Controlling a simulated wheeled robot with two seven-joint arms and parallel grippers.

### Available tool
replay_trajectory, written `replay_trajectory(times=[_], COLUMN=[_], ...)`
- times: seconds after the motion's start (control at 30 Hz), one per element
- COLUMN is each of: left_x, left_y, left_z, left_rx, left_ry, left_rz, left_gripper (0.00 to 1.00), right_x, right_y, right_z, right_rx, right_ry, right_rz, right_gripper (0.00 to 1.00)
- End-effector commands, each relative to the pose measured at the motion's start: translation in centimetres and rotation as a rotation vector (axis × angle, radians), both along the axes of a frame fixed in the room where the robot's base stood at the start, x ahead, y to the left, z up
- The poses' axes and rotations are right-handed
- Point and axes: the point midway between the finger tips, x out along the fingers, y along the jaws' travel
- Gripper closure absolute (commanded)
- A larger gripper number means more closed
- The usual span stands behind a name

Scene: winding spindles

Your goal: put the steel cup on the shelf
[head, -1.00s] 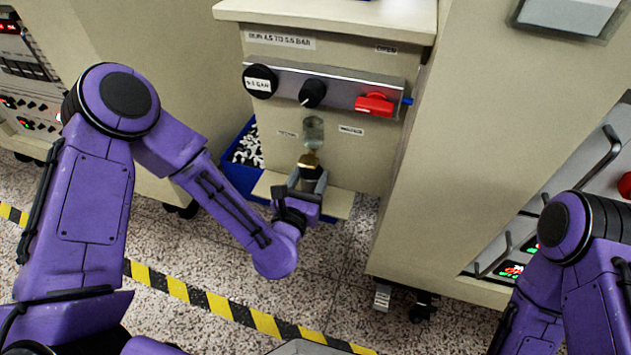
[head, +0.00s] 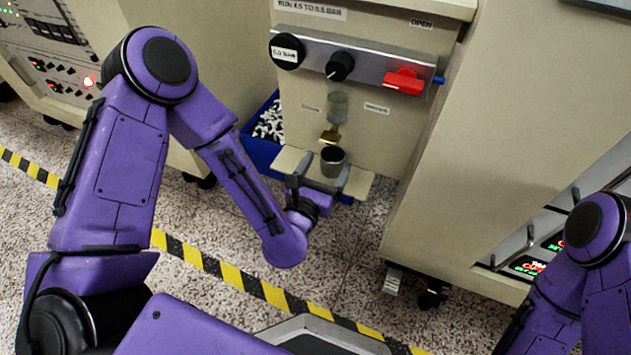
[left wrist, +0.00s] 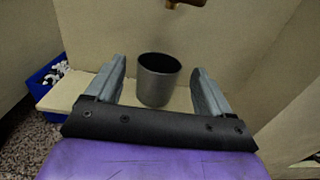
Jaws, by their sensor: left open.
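The steel cup (head: 333,163) is a small grey open-topped cylinder. It stands upright on the small cream shelf (head: 360,186) at the front of the cabinet, below a brass drain fitting (head: 330,136). My left gripper (head: 323,174) is open, with one finger on each side of the cup. In the left wrist view, the cup (left wrist: 157,84) sits between the spread fingers of the gripper (left wrist: 158,70), with a gap visible on both sides. The shelf (left wrist: 58,97) shows to the left. My right gripper is out of view.
Above the shelf are a clear bowl (head: 338,106), a black knob (head: 340,66), a gauge (head: 287,51) and a red valve handle (head: 404,82). A blue bin (head: 262,153) with small parts stands left of the shelf. A cabinet (head: 470,150) closes the right side.

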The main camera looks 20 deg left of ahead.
Motion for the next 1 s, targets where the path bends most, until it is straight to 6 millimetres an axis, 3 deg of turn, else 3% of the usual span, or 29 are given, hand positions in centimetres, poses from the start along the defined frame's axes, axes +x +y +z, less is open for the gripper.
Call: replay_trajectory(times=[0.1,0.3,0.6,1.0], left_x=[-3.5,-7.5,-9.1,-9.4], left_y=[-0.1,0.0,0.2,0.4], left_z=[-0.1,0.2,0.1,-0.3], left_rx=[0.002,0.006,0.005,0.049], left_ry=[0.004,0.006,0.005,0.007], left_rz=[-0.007,-0.01,-0.004,0.0], left_gripper=[0.18,0.18,0.18,0.18], right_x=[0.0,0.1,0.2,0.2], right_y=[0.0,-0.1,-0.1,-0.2], right_z=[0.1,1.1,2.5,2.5], right_rx=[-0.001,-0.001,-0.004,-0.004], right_ry=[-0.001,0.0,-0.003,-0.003], right_rz=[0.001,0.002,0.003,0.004], right_gripper=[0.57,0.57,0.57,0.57])
